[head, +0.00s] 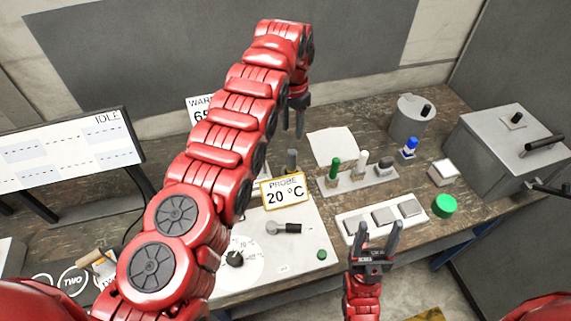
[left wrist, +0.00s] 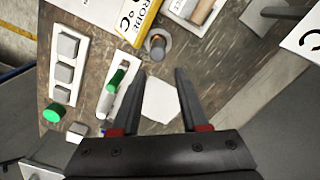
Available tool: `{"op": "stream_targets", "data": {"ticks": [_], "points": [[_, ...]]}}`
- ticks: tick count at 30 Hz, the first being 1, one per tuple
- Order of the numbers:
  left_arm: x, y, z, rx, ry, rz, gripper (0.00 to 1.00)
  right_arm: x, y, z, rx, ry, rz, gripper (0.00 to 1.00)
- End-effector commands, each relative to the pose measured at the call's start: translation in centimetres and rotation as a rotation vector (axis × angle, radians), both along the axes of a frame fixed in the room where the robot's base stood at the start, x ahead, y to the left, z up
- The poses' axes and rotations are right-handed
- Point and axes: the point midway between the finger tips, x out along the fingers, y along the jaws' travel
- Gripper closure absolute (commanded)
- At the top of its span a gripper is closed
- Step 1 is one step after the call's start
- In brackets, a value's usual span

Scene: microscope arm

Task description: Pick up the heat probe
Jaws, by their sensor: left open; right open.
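The heat probe appears to be the dark upright cylinder (head: 291,160) standing behind the yellow-framed "PROBE 20 °C" display (head: 284,191). In the left wrist view the cylinder (left wrist: 157,45) stands in a round grey holder, just beyond the fingertips. My left gripper (head: 293,132) points down above and behind it, open and empty. In the left wrist view the left gripper (left wrist: 156,68) has its fingers spread, with a gap to the cylinder. My right gripper (head: 379,226) is open and empty near the front edge of the table. My left arm hides part of the table.
A rack (head: 358,181) with green, white and grey-topped items stands right of the display. A white strip with several grey blocks (head: 384,216), a green cylinder (head: 444,206) and a grey box (head: 510,150) are further right. A white panel (head: 310,250) lies in front.

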Motion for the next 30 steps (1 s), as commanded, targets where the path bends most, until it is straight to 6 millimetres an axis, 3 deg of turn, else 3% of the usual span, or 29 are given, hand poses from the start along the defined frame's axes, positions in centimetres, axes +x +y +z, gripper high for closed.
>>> {"op": "stream_targets", "data": {"ticks": [9,14,18,26,30], "points": [[0.0,0.1,-6.5,-0.001,-0.001,0.001,0.56,0.0,0.0,-6.2,0.0,0.0,0.0,0.38],[0.1,0.1,-9.8,0.0,-0.002,0.002,0.56,0.0,0.0,-8.3,0.0,0.0,0.0,0.38],[0.0,0.0,-11.3,-0.002,-0.004,0.0,0.56,0.0,0.0,-8.0,0.0,0.0,0.0,0.38],[-0.1,0.1,-12.3,0.0,-0.002,0.002,0.56,0.0,0.0,-6.5,0.0,0.0,0.0,0.38],[-0.6,0.1,-14.7,0.002,0.005,0.001,0.56,0.0,0.0,-5.3,0.0,0.0,0.0,0.38]]}}
